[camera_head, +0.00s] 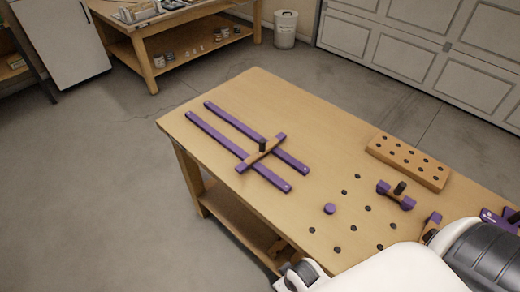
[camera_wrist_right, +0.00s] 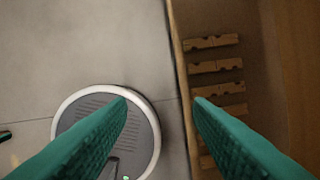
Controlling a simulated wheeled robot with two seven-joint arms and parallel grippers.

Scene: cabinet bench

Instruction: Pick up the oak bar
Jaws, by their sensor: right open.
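Several light wooden pieces with dark notches (camera_wrist_right: 218,65) lie in a row inside the wooden space at the right of the right wrist view. I cannot tell which piece is the oak bar. My right gripper (camera_wrist_right: 160,100) is open and empty, its green fingers apart. Its right fingertip overlaps the row in the picture; the left one is over the floor side. In the head view an oak-coloured crosspiece (camera_head: 253,160) with purple ends and a dark knob lies across two purple bars. My left gripper is not in view.
The wooden bench (camera_head: 262,95) also carries an oak-coloured block with holes (camera_head: 408,162), a small purple-ended piece with a knob (camera_head: 381,187) and a purple disc (camera_head: 329,208). A lower shelf (camera_head: 235,212) runs beneath. The far left of the benchtop is clear.

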